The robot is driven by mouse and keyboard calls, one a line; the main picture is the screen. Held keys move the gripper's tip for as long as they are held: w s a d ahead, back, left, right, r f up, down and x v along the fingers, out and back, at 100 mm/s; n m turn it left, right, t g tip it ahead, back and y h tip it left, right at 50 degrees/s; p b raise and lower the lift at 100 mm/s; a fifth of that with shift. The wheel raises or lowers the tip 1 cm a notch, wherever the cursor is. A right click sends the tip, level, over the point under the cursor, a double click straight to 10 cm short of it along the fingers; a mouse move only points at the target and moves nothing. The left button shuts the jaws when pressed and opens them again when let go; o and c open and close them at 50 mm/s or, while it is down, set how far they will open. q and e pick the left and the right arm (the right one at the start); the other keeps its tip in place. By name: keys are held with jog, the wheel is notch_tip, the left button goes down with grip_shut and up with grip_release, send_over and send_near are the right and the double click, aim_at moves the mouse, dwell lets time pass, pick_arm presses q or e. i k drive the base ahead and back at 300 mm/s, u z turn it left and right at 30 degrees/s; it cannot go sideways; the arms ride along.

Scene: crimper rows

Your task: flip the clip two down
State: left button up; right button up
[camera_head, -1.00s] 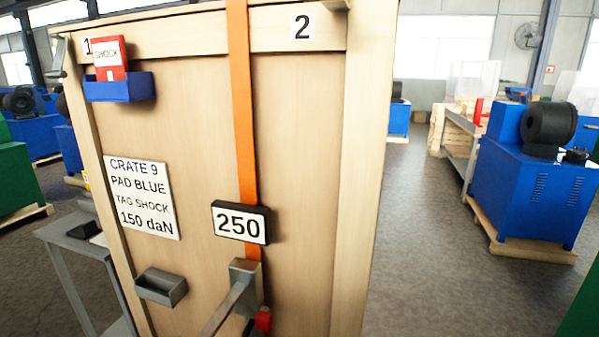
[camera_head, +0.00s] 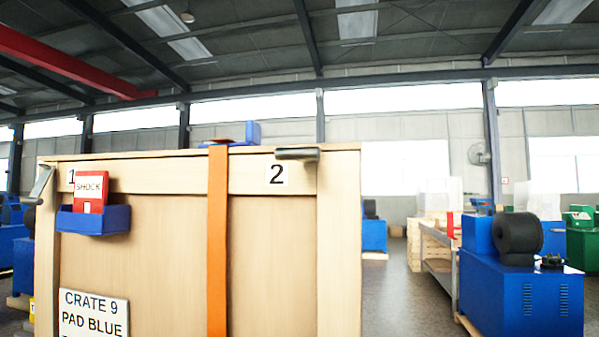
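The wooden crate (camera_head: 165,270) stands close in front of me. A metal clip (camera_head: 297,154) sits at its top edge on the right, just above the label 2 (camera_head: 277,175). It sticks out roughly level from the edge. Another metal clip (camera_head: 41,184) is at the top left corner beside the label 1 and hangs at a slant. An orange strap (camera_head: 217,250) runs over the crate's top and down its front. Neither of my grippers is in view.
A blue holder (camera_head: 93,220) with a red SHOCK tag (camera_head: 91,190) is on the crate's upper left. The CRATE 9 sign (camera_head: 93,315) is partly cut off. A blue object (camera_head: 246,133) shows on top. Blue machines (camera_head: 520,290) stand at right, with open floor (camera_head: 400,300) between.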

aim_at(305, 155)
jog(key=z, duration=1.75)
jog(key=k, duration=1.4)
jog(key=u, duration=1.85)
jog(key=i, duration=0.5)
jog(key=z, duration=0.05)
